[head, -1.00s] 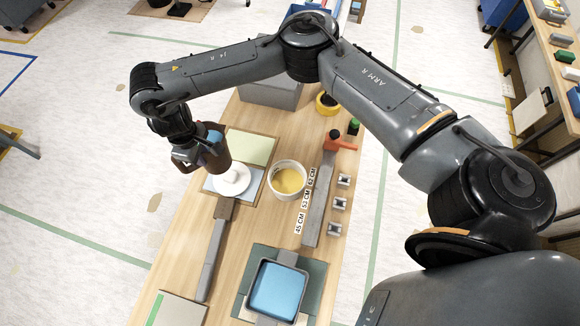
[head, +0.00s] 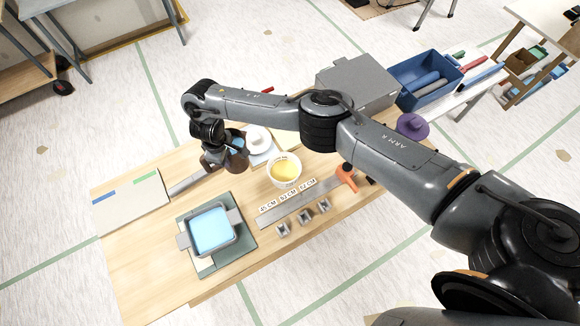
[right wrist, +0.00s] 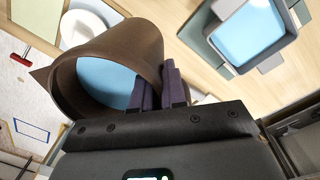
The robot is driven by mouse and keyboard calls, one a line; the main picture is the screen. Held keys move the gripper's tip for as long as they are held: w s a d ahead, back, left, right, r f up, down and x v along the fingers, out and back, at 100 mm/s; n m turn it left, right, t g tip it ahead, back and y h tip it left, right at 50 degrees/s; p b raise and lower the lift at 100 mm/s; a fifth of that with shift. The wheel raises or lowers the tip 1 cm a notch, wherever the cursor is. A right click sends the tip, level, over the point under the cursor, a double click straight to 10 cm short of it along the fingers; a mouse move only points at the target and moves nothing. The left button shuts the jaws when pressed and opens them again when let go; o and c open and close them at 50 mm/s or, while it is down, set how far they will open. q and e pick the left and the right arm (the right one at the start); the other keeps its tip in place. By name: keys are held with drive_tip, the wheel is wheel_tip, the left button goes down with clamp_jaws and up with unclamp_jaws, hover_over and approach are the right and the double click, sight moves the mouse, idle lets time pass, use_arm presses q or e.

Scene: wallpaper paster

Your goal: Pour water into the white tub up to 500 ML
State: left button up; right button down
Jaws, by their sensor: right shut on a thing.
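My right gripper (head: 212,160) is shut on a brown jug (head: 236,162), held above the table's far-left edge. In the right wrist view, its dark fingers (right wrist: 160,90) grip the jug's side (right wrist: 145,45), and blue water (right wrist: 108,80) shows inside. A white tub (head: 283,182) with yellow contents stands mid-table, to the right of the jug and apart from it. A white round dish-like thing (head: 256,138) lies on a pale mat just behind the jug; it also shows in the right wrist view (right wrist: 80,28). My left gripper is out of view.
A grey tray (head: 235,241) of blue liquid stands on a green mat, nearer me. A grey box (head: 357,84) stands at the back.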

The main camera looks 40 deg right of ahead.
use_arm(q)
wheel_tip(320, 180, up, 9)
drive_tip(key=p, duration=0.7)
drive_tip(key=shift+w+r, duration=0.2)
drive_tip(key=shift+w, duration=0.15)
use_arm(e)
drive_tip(key=s+a+f, duration=0.3)
drive_tip(key=s+f, duration=0.6)
drive_tip(key=s, duration=0.1)
drive_tip(key=shift+a+n, duration=0.15)
drive_tip(key=shift+n, duration=0.15)
